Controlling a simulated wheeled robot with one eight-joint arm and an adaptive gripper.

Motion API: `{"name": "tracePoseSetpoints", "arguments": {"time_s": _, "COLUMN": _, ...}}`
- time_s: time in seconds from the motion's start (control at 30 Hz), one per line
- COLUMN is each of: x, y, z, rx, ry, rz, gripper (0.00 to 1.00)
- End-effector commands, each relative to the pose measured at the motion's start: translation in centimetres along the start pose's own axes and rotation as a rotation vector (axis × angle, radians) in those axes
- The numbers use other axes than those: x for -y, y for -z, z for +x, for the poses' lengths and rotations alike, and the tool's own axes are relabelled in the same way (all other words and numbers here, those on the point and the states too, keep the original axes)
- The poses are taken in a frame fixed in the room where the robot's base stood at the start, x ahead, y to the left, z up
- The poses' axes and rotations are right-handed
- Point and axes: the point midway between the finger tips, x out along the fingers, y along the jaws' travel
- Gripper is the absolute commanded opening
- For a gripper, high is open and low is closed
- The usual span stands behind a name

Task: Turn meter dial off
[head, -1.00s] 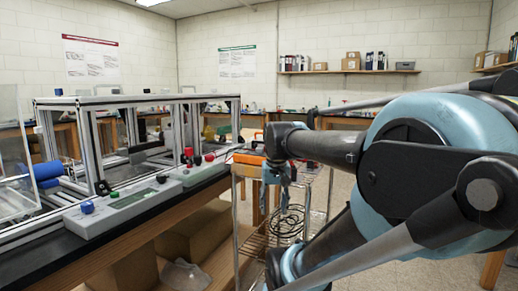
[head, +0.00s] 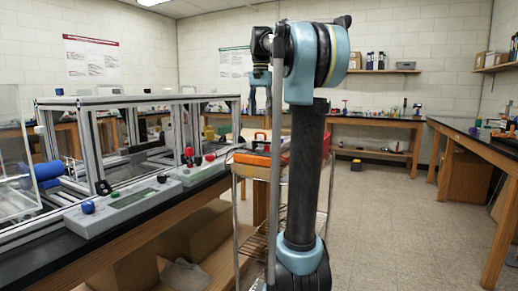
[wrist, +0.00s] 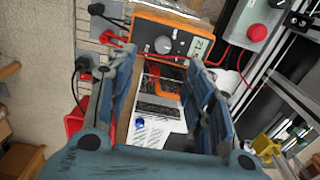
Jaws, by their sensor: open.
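The orange meter (wrist: 172,34) lies near the top of the wrist view, with a grey round dial (wrist: 163,44) on its dark face and a small display (wrist: 199,46) to the right. Red leads run from it. I cannot tell the dial's setting. My gripper (wrist: 160,68) is open and empty; its two blue fingers lie to the left and right, below the meter in the picture, apart from the dial. In the head view my gripper (head: 262,102) hangs above an orange item (head: 253,158), which looks like the meter, partly hidden by my arm.
A red push button on a grey box (wrist: 257,32) stands beside the meter. An aluminium extrusion frame (head: 95,140) and control boxes (head: 125,205) stand on the black bench at left. A wire shelf cart (head: 250,215) is partly behind my arm.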

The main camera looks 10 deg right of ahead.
Motion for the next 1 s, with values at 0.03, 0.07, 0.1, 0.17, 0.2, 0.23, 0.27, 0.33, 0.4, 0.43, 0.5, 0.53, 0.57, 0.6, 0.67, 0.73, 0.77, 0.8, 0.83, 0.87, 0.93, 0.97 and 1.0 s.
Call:
{"name": "tracePoseSetpoints", "arguments": {"time_s": 0.03, "x": 0.4, "y": 0.6, "z": -0.6, "rx": 0.003, "ry": -0.002, "rz": 0.013, "gripper": 0.48}}
{"name": "tracePoseSetpoints", "arguments": {"time_s": 0.07, "x": 0.6, "y": 0.9, "z": -0.8, "rx": 0.005, "ry": -0.003, "rz": 0.019, "gripper": 0.48}}
{"name": "tracePoseSetpoints", "arguments": {"time_s": 0.1, "x": 0.8, "y": 1.2, "z": -1.1, "rx": 0.007, "ry": -0.004, "rz": 0.026, "gripper": 0.48}}
{"name": "tracePoseSetpoints", "arguments": {"time_s": 0.17, "x": 1.0, "y": 1.5, "z": -1.3, "rx": 0.008, "ry": -0.006, "rz": 0.035, "gripper": 0.48}}
{"name": "tracePoseSetpoints", "arguments": {"time_s": 0.2, "x": 1.1, "y": 1.6, "z": -1.4, "rx": 0.009, "ry": -0.006, "rz": 0.039, "gripper": 0.48}}
{"name": "tracePoseSetpoints", "arguments": {"time_s": 0.23, "x": 1.1, "y": 1.7, "z": -1.4, "rx": 0.009, "ry": -0.007, "rz": 0.04, "gripper": 0.48}}
{"name": "tracePoseSetpoints", "arguments": {"time_s": 0.27, "x": 1.1, "y": 1.7, "z": -1.3, "rx": 0.01, "ry": -0.007, "rz": 0.041, "gripper": 0.48}}
{"name": "tracePoseSetpoints", "arguments": {"time_s": 0.33, "x": 1.2, "y": 1.7, "z": -0.9, "rx": 0.01, "ry": -0.007, "rz": 0.042, "gripper": 0.48}}
{"name": "tracePoseSetpoints", "arguments": {"time_s": 0.4, "x": 1.1, "y": 1.7, "z": -0.2, "rx": 0.01, "ry": -0.007, "rz": 0.042, "gripper": 0.48}}
{"name": "tracePoseSetpoints", "arguments": {"time_s": 0.43, "x": 1.1, "y": 1.7, "z": 0.2, "rx": 0.01, "ry": -0.007, "rz": 0.042, "gripper": 0.48}}
{"name": "tracePoseSetpoints", "arguments": {"time_s": 0.5, "x": 1.1, "y": 1.7, "z": 1.3, "rx": 0.01, "ry": -0.007, "rz": 0.042, "gripper": 0.48}}
{"name": "tracePoseSetpoints", "arguments": {"time_s": 0.53, "x": 1.1, "y": 1.7, "z": 1.8, "rx": 0.01, "ry": -0.007, "rz": 0.042, "gripper": 0.48}}
{"name": "tracePoseSetpoints", "arguments": {"time_s": 0.57, "x": 1.1, "y": 1.7, "z": 2.3, "rx": 0.01, "ry": -0.007, "rz": 0.042, "gripper": 0.48}}
{"name": "tracePoseSetpoints", "arguments": {"time_s": 0.6, "x": 1.1, "y": 1.7, "z": 3.0, "rx": 0.01, "ry": -0.007, "rz": 0.042, "gripper": 0.48}}
{"name": "tracePoseSetpoints", "arguments": {"time_s": 0.67, "x": 1.1, "y": 1.6, "z": 4.0, "rx": 0.01, "ry": -0.007, "rz": 0.042, "gripper": 0.48}}
{"name": "tracePoseSetpoints", "arguments": {"time_s": 0.73, "x": 1.1, "y": 1.6, "z": 5.2, "rx": 0.01, "ry": -0.007, "rz": 0.041, "gripper": 0.48}}
{"name": "tracePoseSetpoints", "arguments": {"time_s": 0.77, "x": 1.1, "y": 1.6, "z": 5.7, "rx": 0.01, "ry": -0.007, "rz": 0.041, "gripper": 0.48}}
{"name": "tracePoseSetpoints", "arguments": {"time_s": 0.8, "x": 1.1, "y": 1.6, "z": 6.4, "rx": 0.01, "ry": -0.007, "rz": 0.041, "gripper": 0.48}}
{"name": "tracePoseSetpoints", "arguments": {"time_s": 0.83, "x": 1.1, "y": 1.6, "z": 6.9, "rx": 0.01, "ry": -0.007, "rz": 0.041, "gripper": 0.48}}
{"name": "tracePoseSetpoints", "arguments": {"time_s": 0.87, "x": 1.0, "y": 1.6, "z": 7.5, "rx": 0.01, "ry": -0.007, "rz": 0.041, "gripper": 0.48}}
{"name": "tracePoseSetpoints", "arguments": {"time_s": 0.93, "x": 1.0, "y": 1.6, "z": 8.7, "rx": 0.01, "ry": -0.007, "rz": 0.041, "gripper": 0.48}}
{"name": "tracePoseSetpoints", "arguments": {"time_s": 0.97, "x": 1.0, "y": 1.6, "z": 9.2, "rx": 0.01, "ry": -0.007, "rz": 0.041, "gripper": 0.48}}
{"name": "tracePoseSetpoints", "arguments": {"time_s": 1.0, "x": 1.0, "y": 1.6, "z": 9.9, "rx": 0.01, "ry": -0.007, "rz": 0.041, "gripper": 0.48}}
